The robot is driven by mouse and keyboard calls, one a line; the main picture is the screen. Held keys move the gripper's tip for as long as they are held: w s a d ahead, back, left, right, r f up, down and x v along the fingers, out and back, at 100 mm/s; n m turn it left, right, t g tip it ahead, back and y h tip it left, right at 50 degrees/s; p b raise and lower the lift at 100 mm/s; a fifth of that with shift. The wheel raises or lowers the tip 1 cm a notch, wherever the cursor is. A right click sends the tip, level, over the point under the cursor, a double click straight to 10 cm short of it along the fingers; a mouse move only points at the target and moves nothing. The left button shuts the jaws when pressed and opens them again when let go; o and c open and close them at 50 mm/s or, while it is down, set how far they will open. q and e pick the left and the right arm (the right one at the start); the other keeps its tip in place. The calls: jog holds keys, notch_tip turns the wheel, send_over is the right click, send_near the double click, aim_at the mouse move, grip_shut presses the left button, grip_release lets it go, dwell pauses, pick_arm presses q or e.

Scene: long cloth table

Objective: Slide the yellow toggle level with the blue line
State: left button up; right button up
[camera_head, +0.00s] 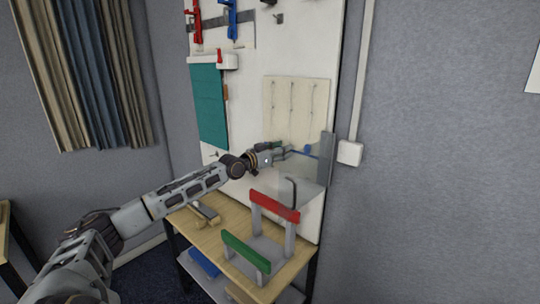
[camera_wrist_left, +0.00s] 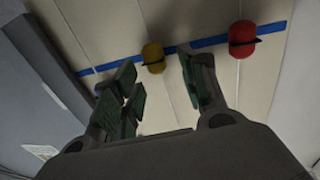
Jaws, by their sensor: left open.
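The yellow toggle (camera_wrist_left: 152,57), a rounded knob with a dark band, shows in the left wrist view on a pale panel. The blue line (camera_wrist_left: 210,42) runs across the panel and meets the toggle on both sides, so the toggle overlaps the line. My left gripper (camera_wrist_left: 157,72) is open, with one finger on each side of the yellow toggle; I cannot tell whether either finger touches it. In the head view my left gripper (camera_head: 284,152) is at the lower part of the slotted panel (camera_head: 296,92), and the yellow toggle cannot be made out there.
A red toggle (camera_wrist_left: 242,40) sits to the right on the same line. A blue knob (camera_head: 306,149) shows beside my gripper. Below, a wooden bench (camera_head: 225,222) holds a stand with red (camera_head: 275,207) and green (camera_head: 246,251) bars. A grey plate (camera_head: 326,157) edges the board.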

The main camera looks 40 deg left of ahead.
pick_arm(q)
jog(key=v, duration=0.4)
jog(key=shift+s, duration=0.15)
dwell(0.5)
jog(key=shift+s+a+f, duration=0.1)
jog(key=shift+s+a, duration=0.05)
jog(key=shift+s, duration=0.1)
jog(key=shift+v, duration=0.75)
dwell(0.7)
